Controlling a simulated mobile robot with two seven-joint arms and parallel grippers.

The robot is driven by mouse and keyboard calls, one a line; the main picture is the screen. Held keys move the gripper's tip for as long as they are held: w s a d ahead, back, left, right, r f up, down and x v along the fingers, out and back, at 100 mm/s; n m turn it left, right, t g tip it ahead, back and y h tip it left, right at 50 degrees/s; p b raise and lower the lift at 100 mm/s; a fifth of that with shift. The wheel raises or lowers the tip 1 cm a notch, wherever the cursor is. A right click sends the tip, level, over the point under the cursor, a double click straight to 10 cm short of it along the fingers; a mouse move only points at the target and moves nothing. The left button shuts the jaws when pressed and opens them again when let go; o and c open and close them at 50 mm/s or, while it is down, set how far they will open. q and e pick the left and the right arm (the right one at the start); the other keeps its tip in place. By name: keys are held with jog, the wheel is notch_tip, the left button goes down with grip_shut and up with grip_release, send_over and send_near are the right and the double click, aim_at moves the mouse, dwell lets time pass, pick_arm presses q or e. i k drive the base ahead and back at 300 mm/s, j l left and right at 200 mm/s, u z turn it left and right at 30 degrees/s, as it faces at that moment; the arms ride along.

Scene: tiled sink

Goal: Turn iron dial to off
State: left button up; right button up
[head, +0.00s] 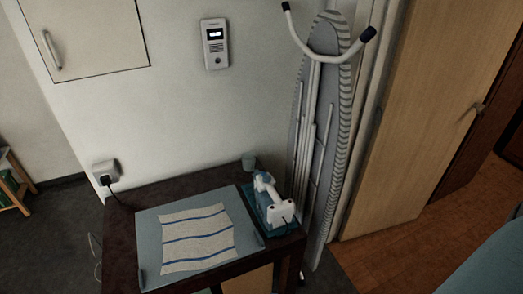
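A white and teal iron (270,204) stands at the right side of a dark table, close to the table's right edge. Its dial is too small to make out, so its setting cannot be told. Neither of my grippers shows in the head view.
A folded ironing board (328,120) leans behind the iron. A wall socket with a plug (106,172) is at left. Wooden floor is clear at right.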

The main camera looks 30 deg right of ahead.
aim_at(266, 178)
jog(key=z, duration=1.1)
jog(key=i+j+u, duration=0.2)
jog(key=j+u, duration=0.2)
jog(key=j, duration=0.25)
jog(key=i+j+u, duration=0.2)
jog(key=k+j, duration=0.05)
jog(key=j, duration=0.05)
